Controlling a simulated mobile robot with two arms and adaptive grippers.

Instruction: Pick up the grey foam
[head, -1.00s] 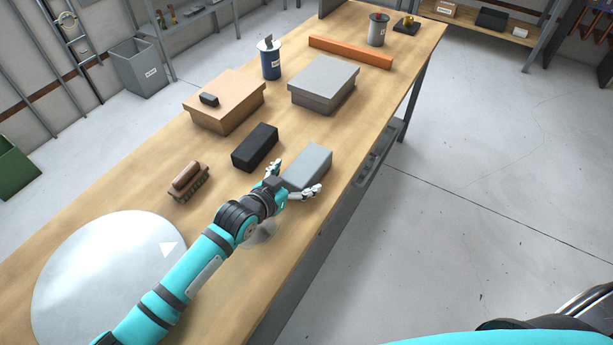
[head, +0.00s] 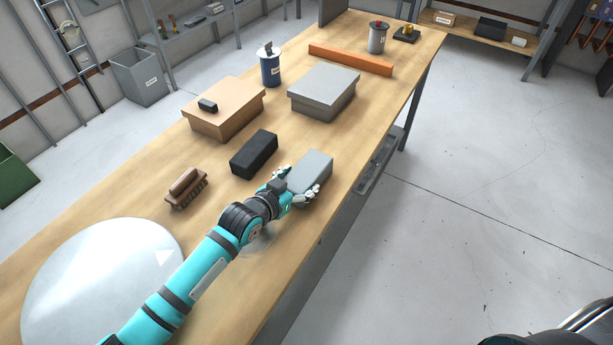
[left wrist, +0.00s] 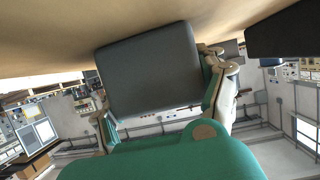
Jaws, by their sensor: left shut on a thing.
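The grey foam (head: 312,172) is a grey block at the near right part of the wooden table. My left gripper (head: 296,182) is shut on it, with one finger on each side of the near end. In the left wrist view the foam (left wrist: 150,70) fills the space between the two fingers of the gripper (left wrist: 160,100). The foam appears to be at or very close to the table top; I cannot tell whether it touches. My right gripper is not in view.
A black block (head: 254,154) lies just left of the foam. A brush (head: 186,188) and a round pale disc (head: 100,285) are nearer. A cardboard box (head: 222,112), a grey box (head: 322,92) and an orange bar (head: 350,59) stand farther back. The table's right edge is close.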

